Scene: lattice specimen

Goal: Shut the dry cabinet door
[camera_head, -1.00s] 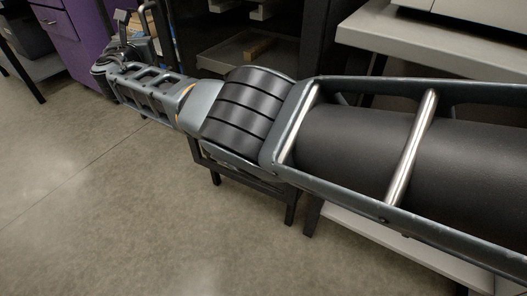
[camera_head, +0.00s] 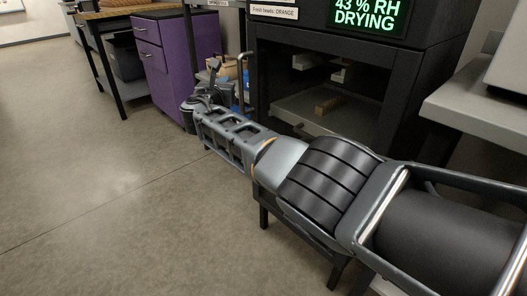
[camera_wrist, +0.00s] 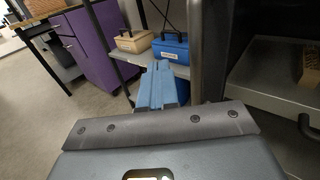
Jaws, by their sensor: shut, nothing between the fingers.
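The dry cabinet (camera_head: 428,62) is black, with a green display reading 43 % RH DRYING. Its front is open, and an inner shelf shows with a small tan block (camera_head: 328,105) on it. A tall dark upright with a bar-like handle (camera_head: 241,82) stands at the cabinet's left front; it looks like the door seen nearly edge-on. In the wrist view a grey upright (camera_wrist: 209,50) stands just right of my gripper (camera_wrist: 160,66). The blue fingers are shut and empty, apparently apart from that upright. In the head view my arm hides the fingertips and part of the cabinet's lower front.
A purple drawer cabinet (camera_head: 160,62) and a wood-topped bench (camera_head: 115,14) stand to the left. A blue case (camera_wrist: 171,50) and a tan case (camera_wrist: 133,41) sit on a shelf beyond my fingers. A grey table (camera_head: 480,105) is at right. The floor at left is clear.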

